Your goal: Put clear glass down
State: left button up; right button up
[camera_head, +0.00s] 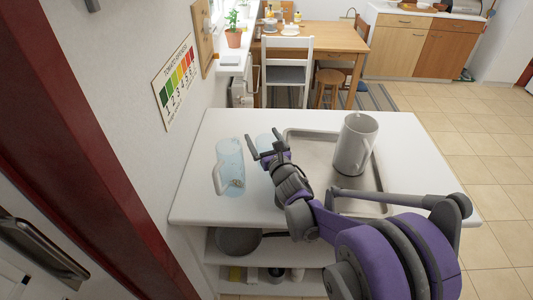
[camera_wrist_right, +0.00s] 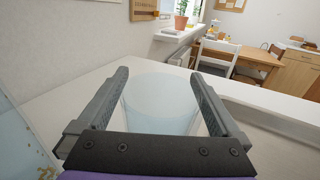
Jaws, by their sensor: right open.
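A clear, bluish glass (camera_head: 265,142) stands on the white counter near its left side, partly hidden behind my right gripper (camera_head: 263,137) in the head view. In the right wrist view the glass (camera_wrist_right: 160,103) sits between the two spread fingers of the right gripper (camera_wrist_right: 159,75). The fingers are open, one on each side of the glass. Whether either finger touches the glass is hard to tell. The glass's base is hidden by the gripper. My left gripper is not in view.
A clear jug with a handle (camera_head: 230,170) stands close to the left of the gripper; its side shows at the left edge of the wrist view (camera_wrist_right: 14,148). A metal tray (camera_head: 310,140) bears a grey pitcher (camera_head: 355,145). The counter (camera_head: 215,125) is free toward the back left.

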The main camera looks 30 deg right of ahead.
jog(key=shift+c, duration=0.4)
jog(key=c, duration=1.4)
notch_tip(320, 180, up, 10)
jog(key=shift+f+p, duration=0.1)
jog(key=shift+p, duration=0.7)
jog(key=shift+c, duration=0.2)
